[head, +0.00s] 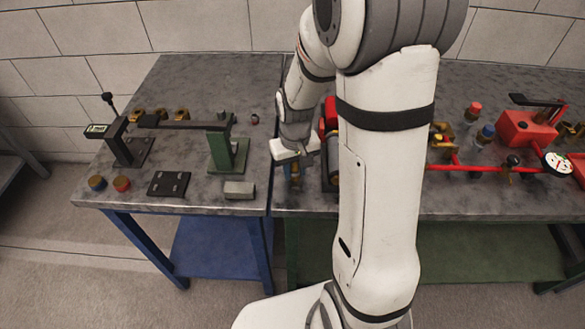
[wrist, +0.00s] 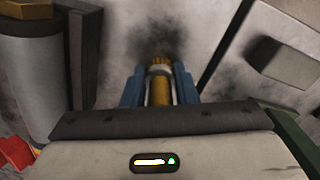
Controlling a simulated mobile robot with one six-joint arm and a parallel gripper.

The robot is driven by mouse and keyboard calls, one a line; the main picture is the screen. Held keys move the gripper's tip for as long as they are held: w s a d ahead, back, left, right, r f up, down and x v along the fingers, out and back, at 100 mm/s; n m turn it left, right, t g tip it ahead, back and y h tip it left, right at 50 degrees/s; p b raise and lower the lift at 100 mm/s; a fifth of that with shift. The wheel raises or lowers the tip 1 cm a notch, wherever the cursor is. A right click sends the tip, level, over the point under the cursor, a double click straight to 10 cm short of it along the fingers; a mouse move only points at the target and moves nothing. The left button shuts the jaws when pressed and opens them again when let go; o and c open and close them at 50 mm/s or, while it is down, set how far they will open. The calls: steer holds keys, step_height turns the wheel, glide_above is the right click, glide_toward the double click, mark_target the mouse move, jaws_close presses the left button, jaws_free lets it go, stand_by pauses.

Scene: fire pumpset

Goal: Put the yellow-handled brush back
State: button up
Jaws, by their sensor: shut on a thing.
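My gripper (wrist: 160,88) has two blue fingers shut on a slim yellow, brass-toned piece that appears to be the yellow-handled brush (wrist: 160,86). Its bristles cannot be made out. In the head view my gripper (head: 295,174) is low over the left edge of the right-hand table, close to the seam between the two tables. A dark smudge or shadow lies on the grey top just beyond the held piece in the wrist view. I cannot tell whether the piece touches the table.
A grey cylinder (wrist: 34,78) stands close on the left in the wrist view. A grey block (head: 239,190) and a green stand (head: 228,152) are on the left table. Red pump parts (head: 525,128) fill the right table. My arm hides its middle.

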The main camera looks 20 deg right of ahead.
steer(key=shift+f, duration=0.15)
steer(key=o, duration=1)
